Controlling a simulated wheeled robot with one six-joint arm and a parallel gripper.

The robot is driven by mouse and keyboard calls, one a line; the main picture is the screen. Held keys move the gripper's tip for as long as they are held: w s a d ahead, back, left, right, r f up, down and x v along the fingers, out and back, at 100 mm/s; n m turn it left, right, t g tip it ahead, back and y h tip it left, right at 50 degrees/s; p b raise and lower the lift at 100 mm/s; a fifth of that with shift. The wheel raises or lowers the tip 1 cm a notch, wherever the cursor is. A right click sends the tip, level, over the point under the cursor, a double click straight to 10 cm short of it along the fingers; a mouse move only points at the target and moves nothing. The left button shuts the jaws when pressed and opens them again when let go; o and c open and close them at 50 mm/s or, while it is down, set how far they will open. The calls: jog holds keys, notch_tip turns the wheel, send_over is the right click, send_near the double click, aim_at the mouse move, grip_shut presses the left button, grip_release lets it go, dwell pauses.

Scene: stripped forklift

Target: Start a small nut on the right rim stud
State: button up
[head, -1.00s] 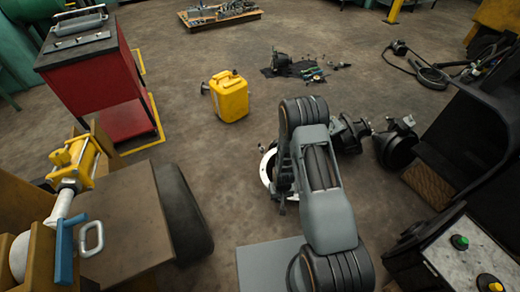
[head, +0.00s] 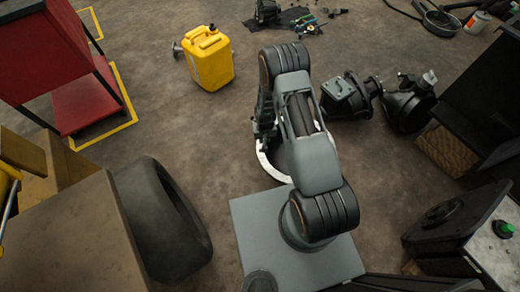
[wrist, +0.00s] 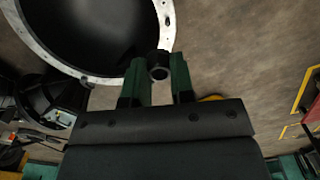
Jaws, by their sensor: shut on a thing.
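A ring-shaped rim (wrist: 110,77) with a pale face and a dark hollow inside fills the upper left of the wrist view. In the head view its pale edge (head: 268,166) shows beside my arm, which covers the rest. My gripper (wrist: 158,65) has two green fingers and is shut on a small dark nut (wrist: 158,73), which overlaps the rim's lower right edge in the picture. I cannot tell whether the nut touches the rim. A small dark mark (wrist: 167,20) is on the rim's right side, and a small dark stub (wrist: 87,83) at its lower edge. In the head view my gripper is hidden behind my arm.
Dark metal housings (head: 350,97) lie right of my arm. A yellow can (head: 208,58) stands at the upper left, a black tyre (head: 160,220) at the lower left. A dark box with a green button (head: 503,229) is at the right. Floor between can and tyre is clear.

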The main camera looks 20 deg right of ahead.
jog(key=m+b, duration=0.1)
jog(key=b, duration=1.4)
send_over(260, 149)
notch_tip(260, 149, down, 15)
jog(key=shift+s+f, duration=0.1)
jog(key=shift+f+b, duration=1.15)
jog(key=shift+f, duration=0.85)
jog(key=shift+s, duration=0.1)
jog(key=shift+f+b, duration=0.95)
jog(key=shift+f, duration=0.2)
jog(key=shift+m, duration=0.3)
